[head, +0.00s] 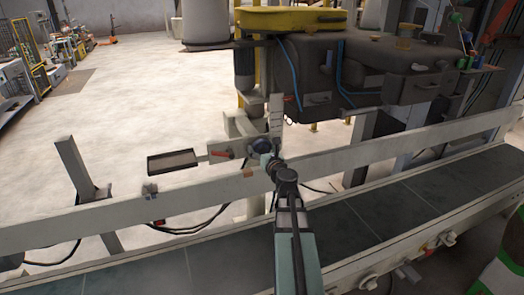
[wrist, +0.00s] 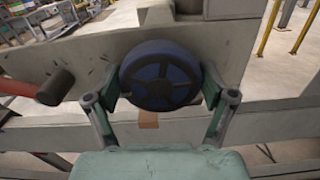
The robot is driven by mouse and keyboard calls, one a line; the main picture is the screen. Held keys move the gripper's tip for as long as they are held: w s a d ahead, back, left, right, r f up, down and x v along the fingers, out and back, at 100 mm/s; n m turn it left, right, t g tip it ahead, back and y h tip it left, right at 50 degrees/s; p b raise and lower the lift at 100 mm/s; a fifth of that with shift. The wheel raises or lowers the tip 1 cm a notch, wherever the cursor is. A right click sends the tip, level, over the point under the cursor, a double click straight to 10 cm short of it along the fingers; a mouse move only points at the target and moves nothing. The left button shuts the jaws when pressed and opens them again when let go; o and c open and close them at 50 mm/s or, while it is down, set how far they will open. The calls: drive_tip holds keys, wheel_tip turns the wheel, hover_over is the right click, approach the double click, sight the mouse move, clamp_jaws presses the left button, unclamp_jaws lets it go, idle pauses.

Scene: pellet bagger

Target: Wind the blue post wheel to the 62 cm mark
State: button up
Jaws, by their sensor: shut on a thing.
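In the head view the wheel (head: 261,145) shows small and dark, partly behind my gripper (head: 266,157). A pale upright plate (head: 275,115) stands just above the wheel; no 62 cm mark or pointer can be read on it.
A red-and-black lever handle (wrist: 52,88) sticks out left of the wheel; it also shows in the head view (head: 223,154). A dark tray (head: 173,160) is at left. The dark bagger machine (head: 330,65) is above right.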

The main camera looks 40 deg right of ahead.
drive_tip(key=n+b, duration=0.3)
drive_tip(key=n, duration=0.2)
drive_tip(key=shift+f, duration=0.1)
drive_tip(key=n+b, duration=0.3)
drive_tip(key=n, duration=0.1)
drive_tip(key=shift+w+a+f+b, duration=0.1)
drive_tip(key=shift+b, duration=0.3)
drive_tip(key=n+b, duration=0.3)
drive_tip(key=n, duration=0.2)
drive_tip(key=shift+b, duration=0.35)
drive_tip(key=n+b, duration=0.4)
drive_tip(key=n, duration=0.1)
drive_tip(key=shift+f+n+b, duration=0.15)
drive_tip(key=shift+n+b, duration=0.15)
drive_tip(key=shift+b, duration=0.05)
drive_tip(key=n+b, duration=0.8)
drive_tip(key=n, duration=0.1)
drive_tip(key=shift+f+n+b, duration=0.1)
drive_tip(key=shift+n+b, duration=0.3)
drive_tip(key=n+b, duration=0.3)
drive_tip(key=n, duration=0.1)
drive_tip(key=shift+n, duration=0.3)
drive_tip(key=n+b, duration=0.2)
drive_tip(key=n, duration=0.2)
drive_tip(key=shift+d+b, duration=0.2)
drive_tip(key=shift+b, duration=0.2)
